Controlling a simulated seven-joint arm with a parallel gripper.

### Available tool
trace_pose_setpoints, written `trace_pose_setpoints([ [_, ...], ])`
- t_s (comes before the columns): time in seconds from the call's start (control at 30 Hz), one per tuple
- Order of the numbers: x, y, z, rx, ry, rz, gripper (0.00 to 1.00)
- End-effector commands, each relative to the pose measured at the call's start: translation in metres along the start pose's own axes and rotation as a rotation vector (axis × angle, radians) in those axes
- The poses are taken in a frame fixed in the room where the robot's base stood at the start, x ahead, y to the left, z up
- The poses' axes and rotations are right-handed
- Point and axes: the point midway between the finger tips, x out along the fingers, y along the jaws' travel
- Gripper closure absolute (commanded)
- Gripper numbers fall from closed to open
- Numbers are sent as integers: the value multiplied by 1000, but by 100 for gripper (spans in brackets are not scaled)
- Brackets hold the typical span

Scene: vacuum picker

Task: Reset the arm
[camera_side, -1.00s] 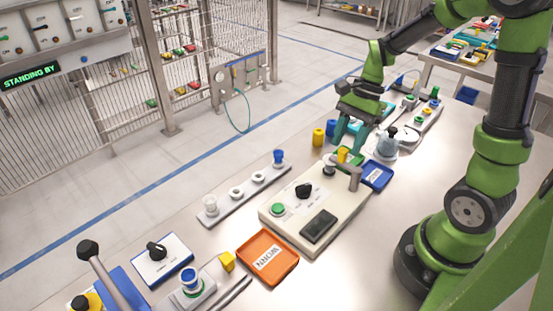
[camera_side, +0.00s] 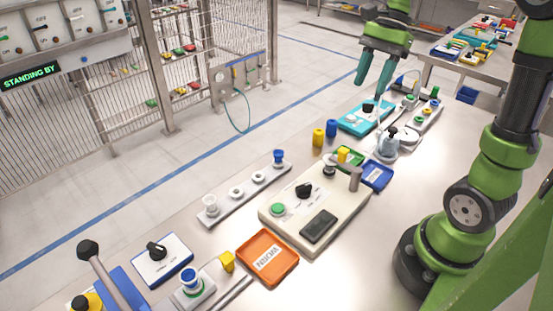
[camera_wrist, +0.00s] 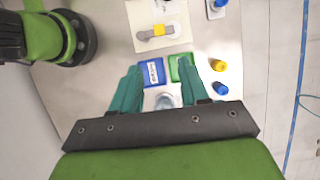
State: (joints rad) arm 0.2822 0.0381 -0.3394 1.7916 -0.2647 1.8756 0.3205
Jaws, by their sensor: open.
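My gripper (camera_side: 375,84) is raised above the far end of the table in the side view, its teal fingers apart with nothing between them. In the wrist view the fingers (camera_wrist: 157,88) stand wide apart over the table. Below them show a blue tray (camera_wrist: 152,72), a green tray (camera_wrist: 184,70) and part of a round pale fixture (camera_wrist: 164,101). In the side view the blue tray (camera_side: 377,177) lies beside the beige control box (camera_side: 283,220), and a teal panel (camera_side: 354,121) with a black knob lies below the gripper.
Yellow (camera_side: 318,138) and blue (camera_side: 331,128) cylinders stand near the table's far edge. An orange tray (camera_side: 284,268) and a white rail (camera_side: 232,197) with several round parts lie nearer. A lever (camera_side: 100,262) stands at front left. The table right of the control box is clear.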

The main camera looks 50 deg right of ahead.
Motion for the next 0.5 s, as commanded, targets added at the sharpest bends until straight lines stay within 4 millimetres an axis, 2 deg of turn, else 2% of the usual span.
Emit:
trace_pose_setpoints([
  [0.2, 1, -2, -5, -40, 25, -9, 55],
  [0.33, 16, -2, -11, -174, 86, -31, 55],
  [0.43, 29, 0, 5, -387, 164, -84, 55],
  [0.5, 38, 3, 24, -565, 230, -134, 55],
])
